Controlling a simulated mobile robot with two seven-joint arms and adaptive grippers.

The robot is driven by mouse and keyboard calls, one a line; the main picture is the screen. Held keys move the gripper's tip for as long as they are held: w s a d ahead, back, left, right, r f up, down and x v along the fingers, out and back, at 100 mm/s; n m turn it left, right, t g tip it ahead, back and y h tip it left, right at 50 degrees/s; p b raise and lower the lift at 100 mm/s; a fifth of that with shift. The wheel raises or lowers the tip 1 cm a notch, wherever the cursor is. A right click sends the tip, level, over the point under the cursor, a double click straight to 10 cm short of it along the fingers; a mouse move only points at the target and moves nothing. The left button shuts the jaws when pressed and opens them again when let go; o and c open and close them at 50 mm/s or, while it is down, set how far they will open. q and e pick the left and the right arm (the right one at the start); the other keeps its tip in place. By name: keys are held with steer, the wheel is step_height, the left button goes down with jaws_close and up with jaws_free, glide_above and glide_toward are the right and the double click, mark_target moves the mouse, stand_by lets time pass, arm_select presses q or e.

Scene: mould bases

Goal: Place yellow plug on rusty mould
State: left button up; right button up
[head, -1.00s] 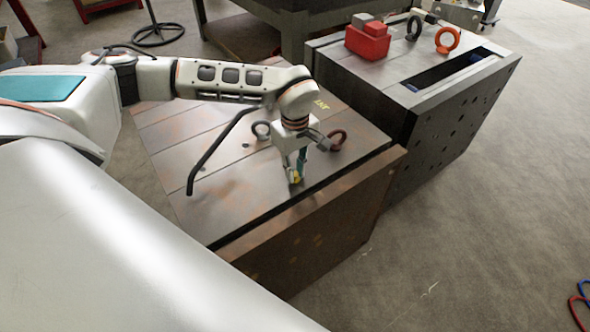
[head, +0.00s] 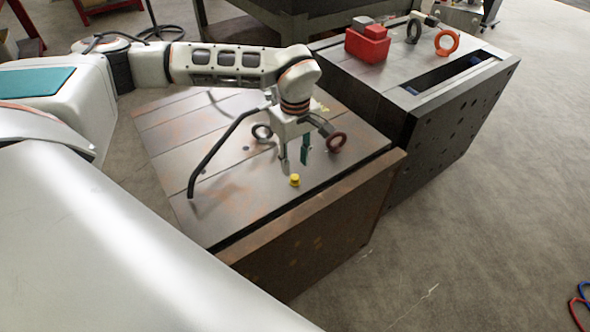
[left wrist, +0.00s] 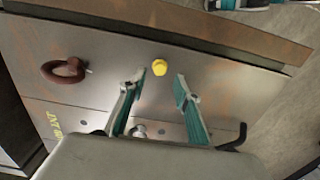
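The yellow plug (head: 295,180) stands on the top of the rusty mould (head: 225,205), near its front edge. In the left wrist view the yellow plug (left wrist: 159,67) sits just beyond and between the fingertips, not touching them. My left gripper (head: 294,158) is open and empty, above the mould top and behind the plug. Its two teal-tipped fingers show spread apart in the left wrist view (left wrist: 168,82).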

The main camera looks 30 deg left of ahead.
mark_target(295, 177)
arm_select(q)
step_height(295, 177, up, 7)
stand_by(0.3)
stand_by(0.5)
